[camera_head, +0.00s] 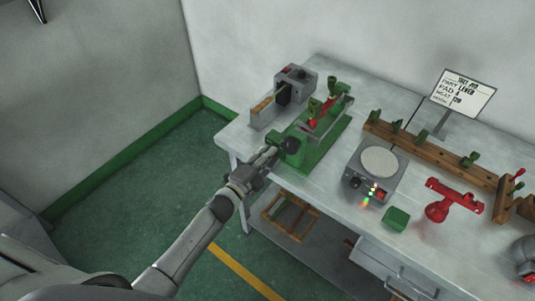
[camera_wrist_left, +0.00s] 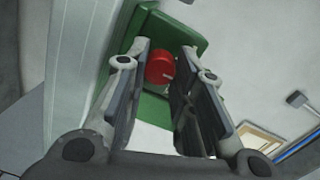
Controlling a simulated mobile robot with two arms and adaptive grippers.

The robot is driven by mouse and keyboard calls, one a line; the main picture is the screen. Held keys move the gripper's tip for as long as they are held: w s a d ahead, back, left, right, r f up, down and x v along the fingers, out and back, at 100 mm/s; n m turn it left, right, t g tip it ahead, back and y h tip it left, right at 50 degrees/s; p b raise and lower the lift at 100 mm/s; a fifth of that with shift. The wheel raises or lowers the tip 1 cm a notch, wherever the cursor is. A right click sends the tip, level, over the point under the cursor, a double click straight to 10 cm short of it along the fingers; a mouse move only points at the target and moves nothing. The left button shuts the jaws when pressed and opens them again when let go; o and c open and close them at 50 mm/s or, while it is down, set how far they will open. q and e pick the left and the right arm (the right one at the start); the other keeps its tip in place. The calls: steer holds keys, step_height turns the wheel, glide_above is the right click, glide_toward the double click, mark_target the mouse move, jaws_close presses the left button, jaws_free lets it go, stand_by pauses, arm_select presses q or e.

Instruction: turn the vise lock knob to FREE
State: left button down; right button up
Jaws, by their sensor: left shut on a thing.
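The green vise (camera_head: 318,152) stands at the left front edge of the workbench, with a dark round part (camera_head: 290,145) at its near end. My left gripper (camera_head: 270,154) reaches this end from the left. In the left wrist view, a red round knob (camera_wrist_left: 159,67) with a small pale mark sits on the vise's green body (camera_wrist_left: 186,18). The fingers of my left gripper (camera_wrist_left: 166,55) are on both sides of the knob, shut on it. The knob is hidden in the head view, and I cannot read any lettering. My right gripper is not in view.
A grey machine (camera_head: 296,75) stands behind the vise. A round-topped hot plate device (camera_head: 378,162), a green block (camera_head: 396,218), a red stand (camera_head: 440,208) and a wooden rack (camera_head: 430,150) are to the right. The floor left of the bench (camera_head: 135,190) is clear.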

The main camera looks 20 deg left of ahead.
arm_select(q)
steer(key=n+p, duration=0.1)
steer(key=n, duration=0.3)
steer(key=shift+a, duration=0.1)
steer(key=shift+n+h+p, duration=0.4)
steer(key=shift+n+p, duration=0.05)
steer(key=shift+n, duration=1.25)
steer(key=c, duration=1.5)
jaws_free()
steer(key=shift+s, duration=0.1)
steer(key=v, duration=1.2)
steer(key=shift+r, duration=0.15)
